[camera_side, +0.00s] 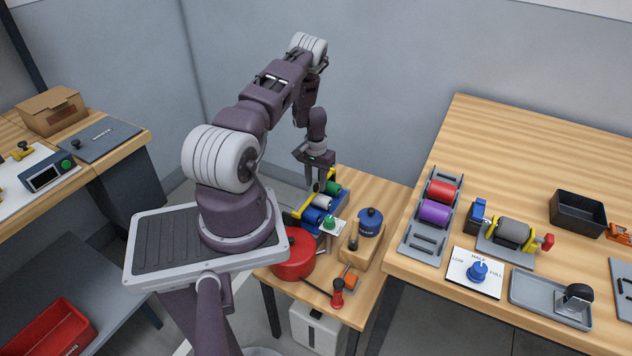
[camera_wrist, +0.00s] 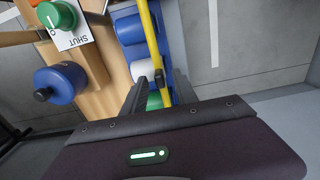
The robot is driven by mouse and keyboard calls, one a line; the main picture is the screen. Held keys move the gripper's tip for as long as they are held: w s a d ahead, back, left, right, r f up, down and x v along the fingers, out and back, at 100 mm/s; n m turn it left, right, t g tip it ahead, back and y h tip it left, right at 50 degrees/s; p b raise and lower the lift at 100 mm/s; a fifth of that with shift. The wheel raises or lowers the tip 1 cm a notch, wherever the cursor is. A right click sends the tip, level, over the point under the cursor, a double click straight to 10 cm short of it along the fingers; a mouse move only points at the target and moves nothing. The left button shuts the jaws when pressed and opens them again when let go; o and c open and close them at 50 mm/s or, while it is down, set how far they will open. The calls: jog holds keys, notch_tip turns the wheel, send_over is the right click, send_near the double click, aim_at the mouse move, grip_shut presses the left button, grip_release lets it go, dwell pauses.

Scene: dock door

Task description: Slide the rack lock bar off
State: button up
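The lock bar is a long yellow bar (camera_wrist: 150,40) along one side of the rack. The rack (camera_side: 300,222) stands on the middle wooden table and holds blue, white and green rolls (camera_side: 313,215). My gripper (camera_side: 317,186) points down at the far end of the rack, by the green roll. Its fingers look apart in the side view. In the wrist view my gripper (camera_wrist: 158,88) has the yellow bar running between or just under its fingers; I cannot tell whether they touch it. The bar's near end in the wrist view is partly hidden by my gripper.
Beside the rack are a green knob on a plate marked SHUT (camera_wrist: 58,16), a blue lidded pot (camera_side: 370,222) on a wooden block and a red round container (camera_side: 293,256). The right-hand table (camera_side: 440,150) holds a grey rack with red and purple rolls.

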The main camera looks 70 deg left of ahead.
jog(key=shift+c, duration=0.2)
grip_shut()
dwell(1.1)
